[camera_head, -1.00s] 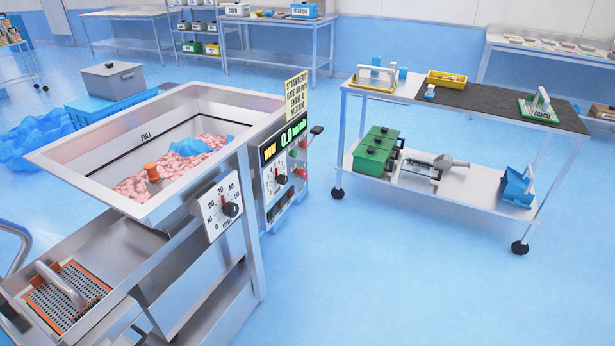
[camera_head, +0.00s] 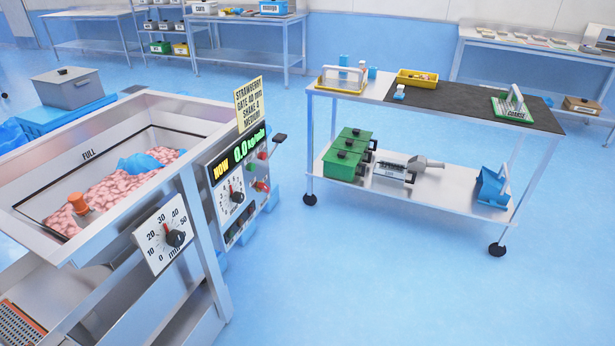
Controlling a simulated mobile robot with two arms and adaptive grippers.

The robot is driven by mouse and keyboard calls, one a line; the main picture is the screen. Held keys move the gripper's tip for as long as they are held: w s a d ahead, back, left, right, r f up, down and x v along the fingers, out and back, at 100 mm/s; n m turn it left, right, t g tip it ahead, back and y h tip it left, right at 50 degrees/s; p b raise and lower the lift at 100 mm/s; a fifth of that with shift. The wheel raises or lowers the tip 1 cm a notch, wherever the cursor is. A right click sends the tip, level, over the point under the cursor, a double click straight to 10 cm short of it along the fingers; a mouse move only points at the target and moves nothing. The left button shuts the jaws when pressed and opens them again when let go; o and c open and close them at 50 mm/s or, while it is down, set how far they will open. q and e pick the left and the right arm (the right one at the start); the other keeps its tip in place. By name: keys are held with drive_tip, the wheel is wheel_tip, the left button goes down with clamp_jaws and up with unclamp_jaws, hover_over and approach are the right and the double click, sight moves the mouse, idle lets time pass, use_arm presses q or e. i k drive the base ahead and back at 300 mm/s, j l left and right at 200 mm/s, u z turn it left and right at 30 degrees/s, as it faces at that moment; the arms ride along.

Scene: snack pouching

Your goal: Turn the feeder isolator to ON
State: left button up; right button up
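The feeder (camera_head: 200,115) stands at the left, a steel hopper holding pink pieces and a blue piece. Its control panel (camera_head: 222,208) faces right and front, with a lit "NOW 0.0 kg/min" display (camera_head: 240,152), a dial with a black and red knob (camera_head: 237,196), and green and red buttons (camera_head: 262,186). A dark lever-like part (camera_head: 279,138) sticks out at the panel's right side. I cannot tell which part is the isolator, nor read an ON or OFF mark. Neither of my grippers is in view.
A yellow note (camera_head: 249,104) reads "Strawberry, gate 40 mm, shake 4, medium". A gate dial (camera_head: 163,234) in mm sits on the hopper front. A wheeled cart (camera_head: 450,205) with green boxes (camera_head: 349,155) stands to the right. The blue floor (camera_head: 360,280) between and before them is clear.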

sight(261, 186)
drive_tip(key=i+l+z, duration=0.25)
drive_tip(key=i, duration=0.3)
drive_tip(key=i+l+z, duration=0.25)
drive_tip(key=i, duration=0.3)
drive_tip(key=i+z, duration=0.25)
drive_tip(key=i, duration=0.3)
drive_tip(key=i+u, duration=0.4)
drive_tip(key=i+l+u, duration=0.2)
drive_tip(key=u, duration=0.15)
drive_tip(key=i+l+u, duration=0.2)
drive_tip(key=u, duration=0.2)
drive_tip(key=i+l+u, duration=0.25)
drive_tip(key=u, duration=0.15)
